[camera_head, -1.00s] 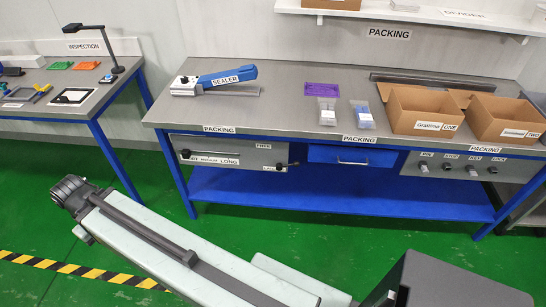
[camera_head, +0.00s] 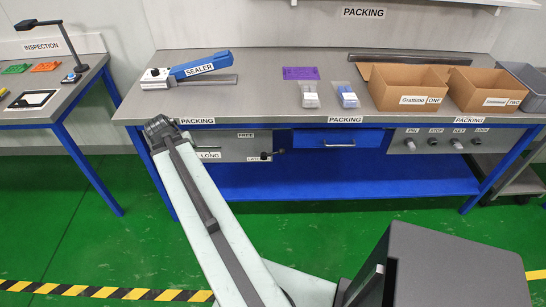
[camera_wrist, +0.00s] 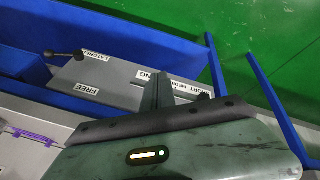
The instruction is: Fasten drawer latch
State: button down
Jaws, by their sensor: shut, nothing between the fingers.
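The blue drawer (camera_head: 340,139) with its pale bar handle sits under the packing table; I cannot tell whether it is fully closed. Left of it, a grey panel carries the black latch lever (camera_head: 265,156), near the FREE and LATCHED labels. The lever lies roughly sideways. It also shows in the wrist view (camera_wrist: 62,55), beside the LATCHED label. My gripper (camera_wrist: 163,88) is shut and empty, in front of the panel near the LONG label, apart from the lever. In the head view my arm's end (camera_head: 160,130) covers the panel's left part.
A blue sealer (camera_head: 198,67), purple tray (camera_head: 300,73), small bags and two cardboard boxes (camera_head: 408,88) stand on the table. A knob panel (camera_head: 435,141) is right of the drawer. The blue lower shelf (camera_head: 340,178) is empty. Green floor is clear in front.

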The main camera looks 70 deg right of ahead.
jog(key=s+d+f+m+g+h+b, duration=0.1)
jog(key=s+d+f+m+h+b, duration=0.15)
jog(key=s+d, duration=1.05)
jog(key=m+g+b, duration=0.1)
jog(key=m+b, duration=0.1)
jog(key=b, duration=0.7)
send_over(273, 154)
jog(key=w, duration=0.1)
jog(key=shift+h, duration=0.35)
jog(key=f, duration=0.6)
jog(key=shift+w+a+f, duration=0.2)
jog(key=shift+a+f, duration=0.1)
jog(key=f+b, duration=0.1)
jog(key=s+f+b, duration=0.1)
jog(key=f, duration=0.1)
jog(key=shift+s+f+b, duration=0.2)
jog(key=shift+s+b, duration=0.15)
jog(key=shift+b, duration=0.05)
